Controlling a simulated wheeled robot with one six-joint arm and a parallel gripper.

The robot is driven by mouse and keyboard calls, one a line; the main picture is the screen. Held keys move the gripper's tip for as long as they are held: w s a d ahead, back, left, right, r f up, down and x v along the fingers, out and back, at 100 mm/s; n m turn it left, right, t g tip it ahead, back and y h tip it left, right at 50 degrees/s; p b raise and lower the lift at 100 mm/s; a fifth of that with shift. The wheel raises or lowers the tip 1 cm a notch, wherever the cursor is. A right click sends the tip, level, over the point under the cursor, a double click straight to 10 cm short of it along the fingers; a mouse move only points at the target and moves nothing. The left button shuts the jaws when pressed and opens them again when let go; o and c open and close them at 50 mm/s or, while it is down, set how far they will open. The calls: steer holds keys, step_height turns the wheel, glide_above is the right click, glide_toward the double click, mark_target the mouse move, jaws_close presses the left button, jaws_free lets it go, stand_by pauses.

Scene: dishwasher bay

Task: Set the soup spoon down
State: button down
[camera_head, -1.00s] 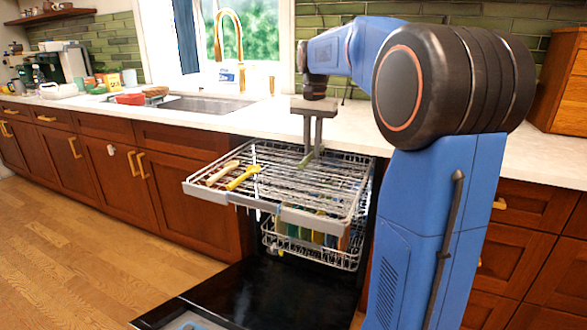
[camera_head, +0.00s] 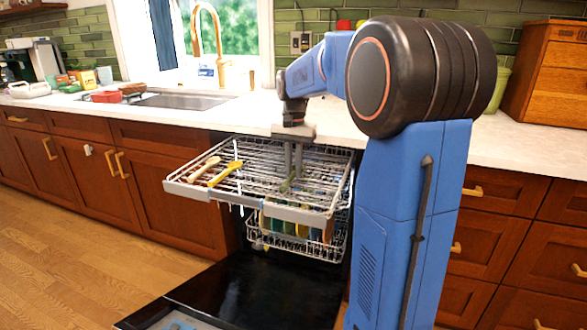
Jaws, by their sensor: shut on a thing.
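My gripper (camera_head: 293,172) points down over the right half of the dishwasher's upper rack (camera_head: 289,212), with its fingers close together. It is shut on a slim green utensil (camera_head: 286,186), which seems to be the soup spoon. The green piece shows just below the fingertips, tilted, low over the rack wires. Its far part is hard to make out against the wires, and I cannot tell whether it touches them. The upper rack is pulled out.
A beige utensil (camera_head: 203,169) and a yellow one (camera_head: 226,174) lie on the rack's left part. The lower rack (camera_head: 272,240) holds several coloured dishes. The dishwasher door (camera_head: 245,290) is folded down. The counter (camera_head: 330,122) behind has free room.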

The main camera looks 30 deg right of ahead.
steer(key=c, duration=1.7)
jaws_free()
steer(key=shift+f, duration=0.1)
step_height(320, 180, up, 12)
steer(key=s+a+f+n+t, duration=0.1)
steer(key=s+a+f+n, duration=0.1)
steer(key=s+a, duration=0.4)
steer(key=s+a+f+n+t, duration=0.1)
steer(key=s+a+f+n, duration=0.25)
steer(key=s, duration=0.45)
steer(key=shift+s+a+f+n+t, duration=0.5)
steer(key=shift+s+a+f+n, duration=0.45)
steer(key=shift+s+f, duration=1.5)
steer(key=shift+s+a+f+n+t, duration=0.6)
steer(key=shift+s+a+f, duration=0.55)
steer(key=shift+s+f, duration=1.3)
steer(key=shift+s+a+f+n+t, duration=0.4)
steer(key=shift+s+a+f+n, duration=0.95)
steer(key=shift+s, duration=1.85)
steer(key=shift+d+f+m, duration=0.25)
steer(key=shift+d+m, duration=0.05)
steer(key=shift+m, duration=0.15)
